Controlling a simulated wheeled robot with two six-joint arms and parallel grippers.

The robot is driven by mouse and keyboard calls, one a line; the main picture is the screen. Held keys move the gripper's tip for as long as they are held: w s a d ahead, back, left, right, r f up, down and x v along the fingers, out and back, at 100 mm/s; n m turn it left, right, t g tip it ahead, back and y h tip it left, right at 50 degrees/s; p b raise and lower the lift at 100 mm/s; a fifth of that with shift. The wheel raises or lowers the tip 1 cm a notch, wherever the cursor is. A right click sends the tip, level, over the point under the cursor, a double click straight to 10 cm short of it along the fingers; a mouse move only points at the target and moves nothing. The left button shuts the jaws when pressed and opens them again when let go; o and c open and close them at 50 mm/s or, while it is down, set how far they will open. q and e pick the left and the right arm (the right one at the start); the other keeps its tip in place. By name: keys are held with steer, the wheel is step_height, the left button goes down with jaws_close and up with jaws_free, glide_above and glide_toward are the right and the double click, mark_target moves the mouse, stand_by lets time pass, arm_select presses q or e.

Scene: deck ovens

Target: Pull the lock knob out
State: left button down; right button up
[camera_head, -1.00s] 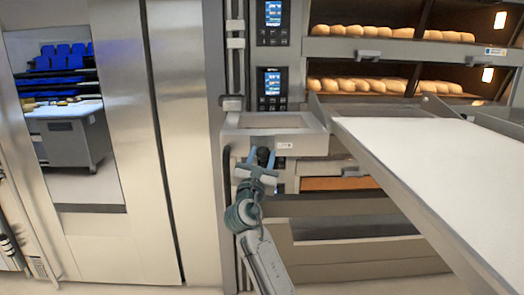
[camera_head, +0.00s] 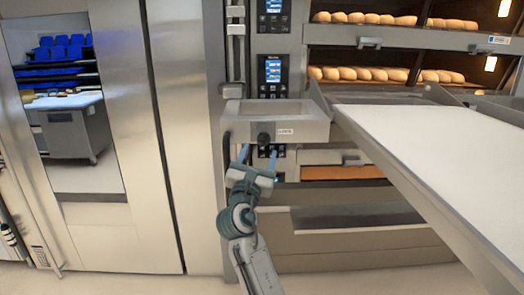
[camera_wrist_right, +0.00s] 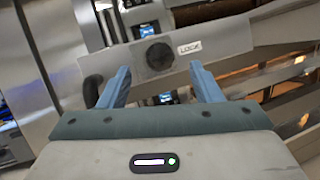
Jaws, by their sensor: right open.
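The lock knob (camera_head: 264,138) is a round black knob on the front face of a grey metal frame (camera_head: 233,133), beside a small "LOCK" label (camera_head: 285,131). In the right wrist view the knob (camera_wrist_right: 159,56) shows face-on, between and beyond the two blue fingertips. My right gripper (camera_head: 258,154) is open and empty, just below and in front of the knob. Its fingers appear apart from the knob. How far the knob stands out from the frame I cannot tell. My left gripper is not in view.
A white loading board (camera_head: 440,160) slopes across the right side. Oven decks with bread loaves (camera_head: 360,73) stand behind, with a control screen (camera_head: 273,71) above the frame. Steel panels (camera_head: 180,130) fill the left. Open floor lies in front.

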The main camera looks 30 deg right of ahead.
steer(key=b+v, duration=0.1)
steer(key=v, duration=0.5)
steer(key=shift+w, duration=0.1)
stand_by(0.3)
